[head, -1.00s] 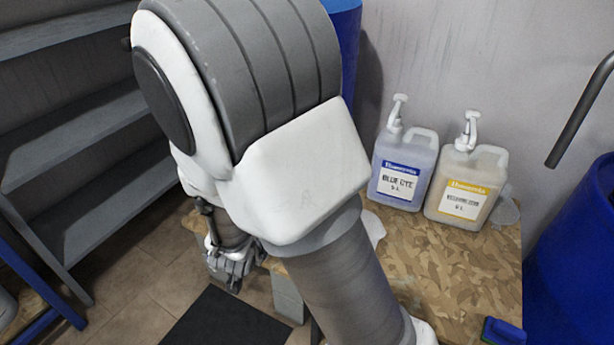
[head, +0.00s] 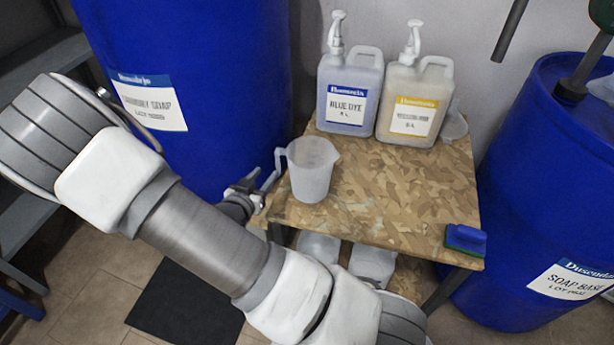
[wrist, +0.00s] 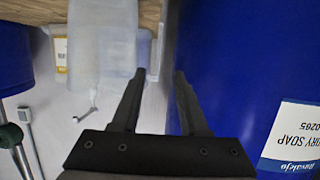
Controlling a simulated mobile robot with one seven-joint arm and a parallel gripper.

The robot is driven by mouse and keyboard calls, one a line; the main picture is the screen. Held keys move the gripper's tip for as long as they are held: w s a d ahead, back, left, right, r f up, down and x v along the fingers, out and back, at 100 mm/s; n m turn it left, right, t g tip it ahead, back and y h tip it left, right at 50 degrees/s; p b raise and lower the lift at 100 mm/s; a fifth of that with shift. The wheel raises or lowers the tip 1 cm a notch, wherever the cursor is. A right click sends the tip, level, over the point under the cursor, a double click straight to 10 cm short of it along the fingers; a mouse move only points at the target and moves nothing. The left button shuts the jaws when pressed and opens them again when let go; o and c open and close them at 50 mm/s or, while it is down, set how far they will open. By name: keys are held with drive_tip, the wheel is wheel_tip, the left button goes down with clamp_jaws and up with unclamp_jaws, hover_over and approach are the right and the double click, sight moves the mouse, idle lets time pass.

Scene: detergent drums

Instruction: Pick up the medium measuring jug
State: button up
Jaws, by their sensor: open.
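A translucent measuring jug (head: 311,172) stands upright at the left edge of the wooden table, its handle on the left towards my gripper. My gripper (head: 256,191) is beside the handle, just off the table edge; the head view does not show clearly whether they touch. In the wrist view, which looks inverted, the open fingers (wrist: 160,76) have nothing clear between them, and the jug (wrist: 100,40) is at upper left, beside the left finger. Other clear vessels (head: 318,246) sit below the tabletop, partly hidden by the table and my arm.
The table (head: 400,195) has free room in its middle. Blue dye (head: 348,92) and yellow-labelled (head: 410,100) pump bottles stand at the back, with a clear vessel (head: 454,126) beside them. A blue sponge (head: 465,237) lies front right. Large blue drums (head: 215,60) (head: 545,190) flank the table.

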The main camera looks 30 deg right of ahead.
sight(277, 163)
drive_tip(key=b+x, duration=0.1)
drive_tip(key=x, duration=0.4)
drive_tip(key=b+x, duration=0.1)
drive_tip(key=x, duration=0.2)
drive_tip(key=shift+d+f+b, duration=0.25)
drive_tip(key=shift+f+b, duration=0.05)
drive_tip(key=shift+w+d, duration=0.25)
drive_tip(key=shift+d, duration=0.05)
clamp_jaws()
idle(0.9)
